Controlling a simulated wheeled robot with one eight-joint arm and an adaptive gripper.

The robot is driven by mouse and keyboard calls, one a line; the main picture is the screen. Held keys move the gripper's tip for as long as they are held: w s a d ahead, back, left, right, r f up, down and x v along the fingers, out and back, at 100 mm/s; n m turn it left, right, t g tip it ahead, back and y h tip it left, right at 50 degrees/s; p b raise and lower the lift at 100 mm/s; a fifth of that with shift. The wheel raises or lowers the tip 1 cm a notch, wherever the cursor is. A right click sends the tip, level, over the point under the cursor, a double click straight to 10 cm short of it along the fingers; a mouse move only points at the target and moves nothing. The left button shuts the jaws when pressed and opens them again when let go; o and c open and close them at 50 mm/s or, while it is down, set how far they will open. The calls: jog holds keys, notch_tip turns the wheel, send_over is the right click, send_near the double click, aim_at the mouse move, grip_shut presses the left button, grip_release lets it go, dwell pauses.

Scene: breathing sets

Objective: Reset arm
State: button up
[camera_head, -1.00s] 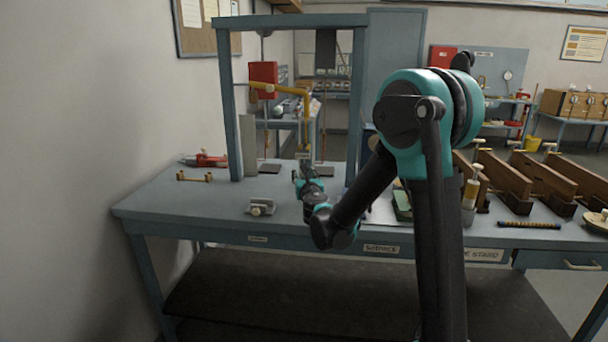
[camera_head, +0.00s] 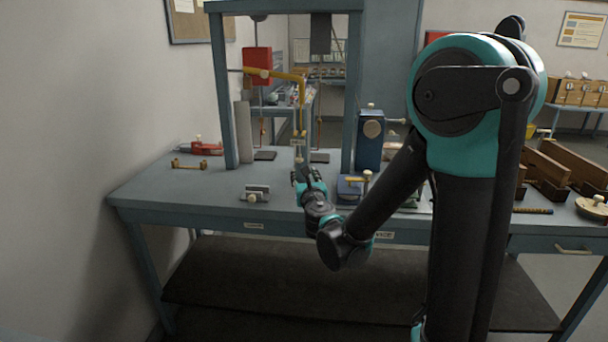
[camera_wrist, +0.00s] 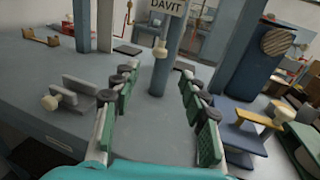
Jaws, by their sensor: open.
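My gripper (camera_head: 307,176) is above the blue-grey bench (camera_head: 150,193), in front of the blue frame's opening. In the wrist view my gripper (camera_wrist: 158,108) shows its two green-padded fingers spread wide. Nothing is held between them; bench top and a blue post labelled DAVIT (camera_wrist: 165,45) show beyond the gap. My teal and black arm reaches in from the right in the head view and hides part of the bench.
A small grey clamp block (camera_head: 256,193) lies left of my gripper. A blue block with a yellow bar (camera_head: 352,186) stands close right. A blue box (camera_head: 370,140) stands behind it. A yellow hooked arm (camera_head: 285,76) hangs in the frame. The bench's front left is clear.

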jog(key=s+d+f+m+g+h, duration=0.1)
jog(key=d+m+h, duration=0.2)
jog(key=d+m, duration=0.35)
jog(key=d+f+m+g+h, duration=0.1)
jog(key=d+f+m+h, duration=0.1)
jog(key=d+m, duration=0.4)
jog(key=s+d+f+m+g+h, duration=0.1)
jog(key=s+d+f+m+g, duration=0.1)
jog(key=s+d+f+m, duration=0.35)
jog(key=s+d+f+m+g+h, duration=0.2)
jog(key=s+d+m+g, duration=0.1)
jog(key=d+m, duration=0.4)
jog(key=s+f+m+g+y, duration=0.2)
jog(key=s+f+m, duration=0.3)
jog(key=s, duration=0.3)
jog(key=s+d+f+m+g+y, duration=0.1)
jog(key=s+f+m+g, duration=0.3)
jog(key=s+m, duration=0.4)
jog(key=shift+s+f+m+y, duration=0.3)
jog(key=shift+s+f+y, duration=0.1)
jog(key=shift+s+y, duration=0.15)
